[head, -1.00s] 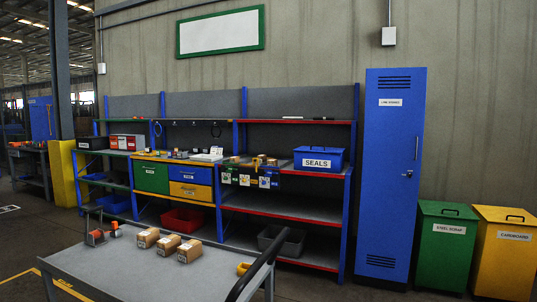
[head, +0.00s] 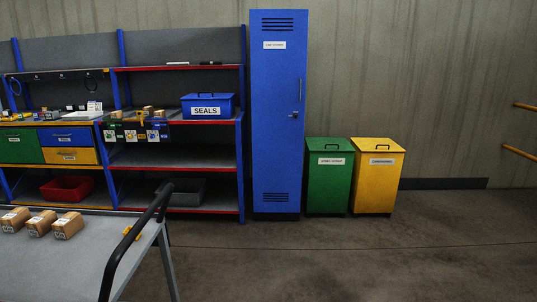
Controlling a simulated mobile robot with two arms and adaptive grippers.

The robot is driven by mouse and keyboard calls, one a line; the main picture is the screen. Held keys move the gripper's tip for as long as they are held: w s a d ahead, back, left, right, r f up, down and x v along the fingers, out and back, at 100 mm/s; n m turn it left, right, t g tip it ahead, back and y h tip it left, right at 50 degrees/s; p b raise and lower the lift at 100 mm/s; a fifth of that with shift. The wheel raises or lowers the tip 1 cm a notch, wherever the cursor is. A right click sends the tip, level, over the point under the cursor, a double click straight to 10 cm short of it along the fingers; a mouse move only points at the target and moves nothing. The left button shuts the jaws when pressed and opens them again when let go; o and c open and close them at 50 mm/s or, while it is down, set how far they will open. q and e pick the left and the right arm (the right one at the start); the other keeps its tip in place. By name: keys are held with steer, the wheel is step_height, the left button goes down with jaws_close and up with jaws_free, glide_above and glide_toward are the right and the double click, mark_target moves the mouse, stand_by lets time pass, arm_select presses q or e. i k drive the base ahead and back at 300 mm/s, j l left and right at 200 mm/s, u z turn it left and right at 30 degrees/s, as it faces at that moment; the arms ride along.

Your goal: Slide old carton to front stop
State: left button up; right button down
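Each has a white label, too small to read, so I cannot tell which is the old one. More small cartons (head: 147,111) sit on the shelf unit by the tagged bins. I cannot make out a front stop. Neither of my grippers is in view.
The cart has a black handle (head: 135,240) at its right end. A blue SEALS box (head: 207,106) stands on the shelf unit. A blue locker (head: 278,120), a green bin (head: 329,180) and a yellow bin (head: 376,180) stand along the wall. The floor at right is clear.

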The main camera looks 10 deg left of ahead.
mark_target(147, 110)
steer(key=i+u, duration=0.1)
steer(key=i, duration=0.9)
steer(key=i+l, duration=0.15)
steer(key=i, duration=0.85)
steer(key=i+u, duration=0.2)
steer(key=i, duration=0.5)
steer(key=i+u, duration=0.2)
steer(key=i, duration=0.45)
steer(key=i+l+u, duration=0.2)
steer(key=i, duration=0.45)
steer(key=i+j+u, duration=0.25)
steer(key=u, duration=0.25)
steer(key=i+u, duration=1)
steer(key=i+l+u, duration=0.2)
steer(key=u, duration=0.3)
steer(key=i+u, duration=0.35)
steer(key=i, duration=0.45)
steer(key=i+l+u, duration=0.15)
steer(key=i+u, duration=0.15)
steer(key=i, duration=0.5)
steer(key=i+j+u, duration=0.1)
steer(key=i+u, duration=0.5)
steer(key=u, duration=0.25)
steer(key=i+u, duration=0.4)
steer(key=k+l, duration=0.05)
